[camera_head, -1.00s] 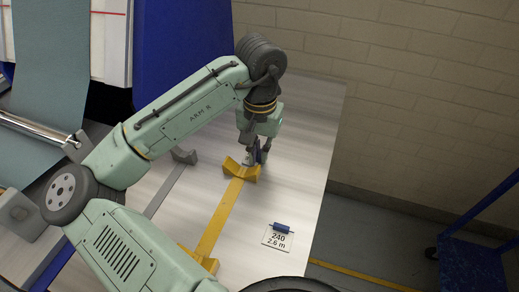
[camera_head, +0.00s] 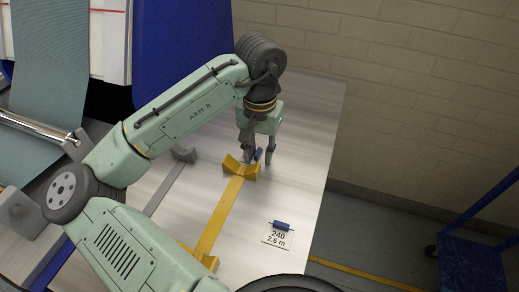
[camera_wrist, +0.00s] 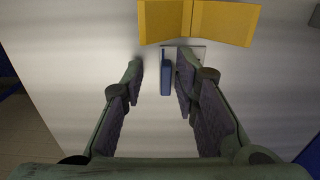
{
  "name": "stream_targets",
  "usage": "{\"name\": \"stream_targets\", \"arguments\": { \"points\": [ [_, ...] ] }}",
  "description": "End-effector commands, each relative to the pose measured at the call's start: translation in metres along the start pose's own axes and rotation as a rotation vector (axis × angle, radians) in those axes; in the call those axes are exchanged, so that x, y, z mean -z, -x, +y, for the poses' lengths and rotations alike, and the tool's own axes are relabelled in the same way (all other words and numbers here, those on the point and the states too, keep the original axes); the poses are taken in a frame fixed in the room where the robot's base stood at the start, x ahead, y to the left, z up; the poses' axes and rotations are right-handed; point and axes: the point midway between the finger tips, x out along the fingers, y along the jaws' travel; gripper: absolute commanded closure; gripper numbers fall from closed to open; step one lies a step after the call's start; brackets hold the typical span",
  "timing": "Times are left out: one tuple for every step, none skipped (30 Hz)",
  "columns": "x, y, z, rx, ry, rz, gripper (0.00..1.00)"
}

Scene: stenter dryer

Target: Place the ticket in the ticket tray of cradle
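A small ticket with a blue grip block (camera_wrist: 166,78) lies on the table against the near side of the yellow cradle's end (camera_wrist: 195,22). A pale plate (camera_wrist: 197,51) shows beside the block; I cannot tell whether it is ticket or tray. My gripper (camera_wrist: 160,72) is open, with one finger on each side of the block and gaps visible. In the head view my gripper (camera_head: 259,157) points down beside the yellow cradle (camera_head: 241,168), the blue block (camera_head: 257,154) between its fingers. Another white card (camera_head: 278,238), reading "240 2.6 m", has its own blue grip (camera_head: 281,225).
A grey cradle (camera_head: 183,154) stands left of the yellow one on the pale table (camera_head: 308,130). A blue cart (camera_head: 473,262) is at the far right on the floor. Teal cloth and a metal roller (camera_head: 35,127) are at left. The table right of my gripper is clear.

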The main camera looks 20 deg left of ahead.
Motion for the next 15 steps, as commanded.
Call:
{"name": "stream_targets", "arguments": {
  "points": [
    [0.000,0.005,0.000,0.001,0.001,0.001,0.72],
    [0.001,0.007,0.000,0.000,0.000,0.001,0.72],
    [0.001,0.013,0.000,0.000,0.001,0.003,0.72],
    [0.001,0.018,0.000,0.001,0.001,0.002,0.72],
    [0.001,0.024,0.000,0.001,0.001,0.004,0.72],
    [0.001,0.032,0.000,0.002,0.000,0.003,0.72],
    [0.001,0.039,0.000,0.002,0.001,0.004,0.72],
    [0.001,0.046,0.000,0.002,0.001,0.004,0.72],
    [0.001,0.056,-0.001,0.003,0.001,0.004,0.72],
    [0.001,0.063,-0.001,0.005,0.002,0.003,0.72],
    [0.001,0.070,-0.001,0.006,0.002,0.003,0.72],
    [0.001,0.078,-0.001,0.005,0.002,0.004,0.72],
    [0.001,0.084,-0.001,0.005,0.002,0.003,0.72],
    [0.001,0.090,-0.001,0.005,0.002,0.003,0.72],
    [0.001,0.097,-0.001,0.004,0.002,0.002,0.72]
  ]
}}
